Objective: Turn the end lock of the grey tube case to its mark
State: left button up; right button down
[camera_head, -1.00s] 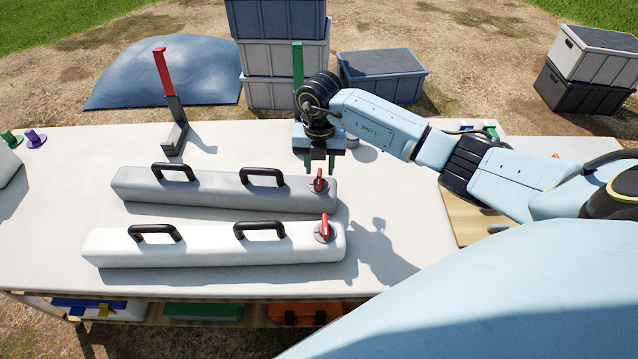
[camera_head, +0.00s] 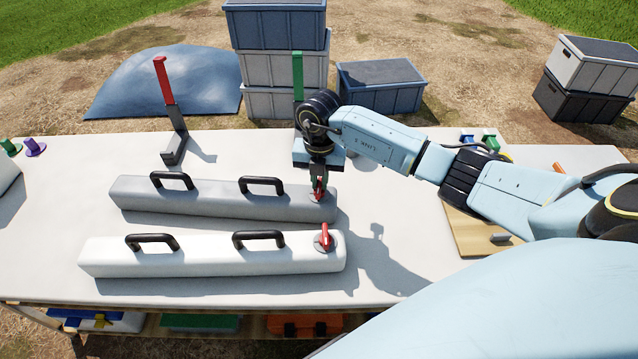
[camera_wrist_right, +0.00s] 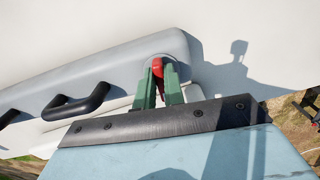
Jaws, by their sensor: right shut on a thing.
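The grey tube case (camera_head: 225,204) lies across the table with two black handles on top. Its red end lock (camera_head: 319,193) sits at the right end and also shows in the right wrist view (camera_wrist_right: 158,68). My right gripper (camera_head: 319,180) is over that end, its green fingers (camera_wrist_right: 159,92) shut on the red lock, one on each side. The fingers partly hide the lock, and I cannot make out the mark. The left gripper is not in view.
A white tube case (camera_head: 200,256) with its own red lock (camera_head: 325,238) lies just in front, close to the grey one. A stand with a red upright (camera_head: 164,82) is behind the cases. Stacked crates (camera_head: 284,70) stand beyond the table.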

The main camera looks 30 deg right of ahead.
aim_at(324, 195)
jog(key=m+p, duration=0.3)
jog(key=m, duration=0.2)
jog(key=m+p, duration=0.3)
jog(key=m, duration=0.1)
jog(key=s+m+p, duration=0.1)
jog(key=m+p, duration=0.3)
jog(key=m, duration=0.1)
jog(key=shift+s+r+m, duration=0.1)
jog(key=shift+r+m, duration=0.15)
jog(key=shift+m, duration=0.05)
jog(key=shift+f+m+p, duration=0.1)
jog(key=shift+m+p, duration=0.55)
jog(key=shift+m, duration=0.55)
jog(key=shift+d+f, duration=0.1)
jog(key=shift+f, duration=0.05)
jog(key=c, duration=1.4)
grip_release()
jog(key=shift+s, duration=0.1)
notch_tip(324, 195, up, 13)
jog(key=shift+r+p, duration=0.2)
jog(key=shift+p, duration=0.2)
